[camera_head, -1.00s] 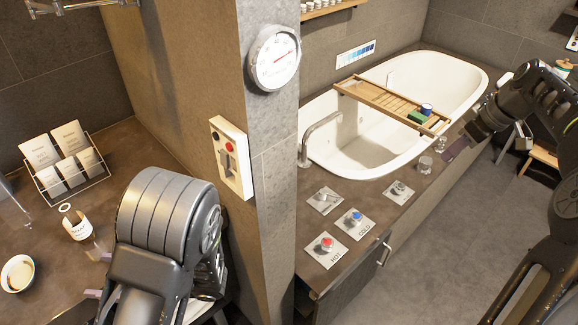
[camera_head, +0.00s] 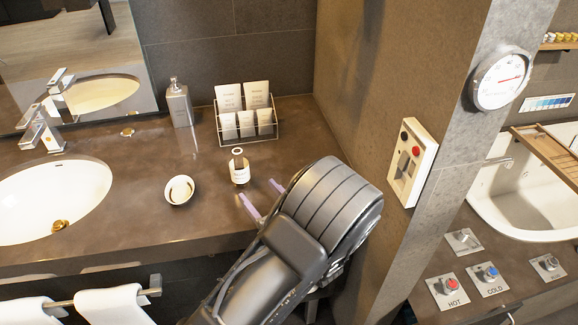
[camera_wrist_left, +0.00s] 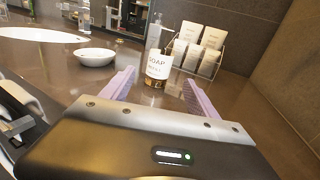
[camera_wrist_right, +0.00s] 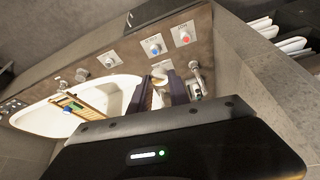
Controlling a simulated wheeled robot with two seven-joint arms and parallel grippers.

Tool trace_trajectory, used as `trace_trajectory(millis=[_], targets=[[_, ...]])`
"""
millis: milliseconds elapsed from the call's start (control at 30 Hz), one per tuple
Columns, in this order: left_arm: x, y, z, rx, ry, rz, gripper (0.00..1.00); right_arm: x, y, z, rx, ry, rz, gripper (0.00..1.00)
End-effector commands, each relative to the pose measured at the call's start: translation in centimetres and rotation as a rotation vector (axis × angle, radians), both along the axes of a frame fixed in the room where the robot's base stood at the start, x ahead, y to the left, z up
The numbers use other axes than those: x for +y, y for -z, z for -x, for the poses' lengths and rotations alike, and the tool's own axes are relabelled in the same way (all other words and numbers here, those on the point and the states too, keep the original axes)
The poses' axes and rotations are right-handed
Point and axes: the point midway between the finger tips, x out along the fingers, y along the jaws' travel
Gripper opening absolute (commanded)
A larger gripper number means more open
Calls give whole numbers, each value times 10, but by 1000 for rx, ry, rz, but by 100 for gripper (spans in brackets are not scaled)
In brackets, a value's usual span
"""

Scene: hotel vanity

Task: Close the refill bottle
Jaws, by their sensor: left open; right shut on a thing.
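The refill bottle (camera_head: 240,174), small with a white label, stands upright on the brown vanity counter. In the left wrist view the bottle (camera_wrist_left: 158,66) reads SOAP and stands ahead, between the finger lines. A pale ring (camera_head: 237,151) shows just behind its top; I cannot tell whether it touches the bottle. My left gripper (camera_head: 263,197) is open and empty, its purple fingers just right of and nearer than the bottle. My right gripper (camera_wrist_right: 161,80) is out of the head view; in its wrist view it is shut on a small pale thing (camera_wrist_right: 160,69), partly hidden by the fingers.
A white bowl (camera_head: 179,191) stands left of the bottle. The sink (camera_head: 50,200) is at far left; a wall pillar (camera_head: 375,75) rises at right. Bath taps (camera_wrist_right: 154,47) show beyond my right gripper.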

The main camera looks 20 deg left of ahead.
Motion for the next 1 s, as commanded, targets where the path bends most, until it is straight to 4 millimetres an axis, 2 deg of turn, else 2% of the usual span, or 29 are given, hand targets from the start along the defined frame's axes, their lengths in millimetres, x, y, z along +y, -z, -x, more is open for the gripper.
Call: trace_trajectory(millis=[333, 767, 1000], targets=[[46, -1, -26, 1, -2, -1, 69, 0, -14, 0, 0, 0, 0, 0], [52, 0, -30, 1, -1, -1, 69, 0, -15, 0, 0, 0, 0, 0], [74, -2, -42, 1, -3, -2, 69, 0, -27, 0, 0, 0, 0, 0]])
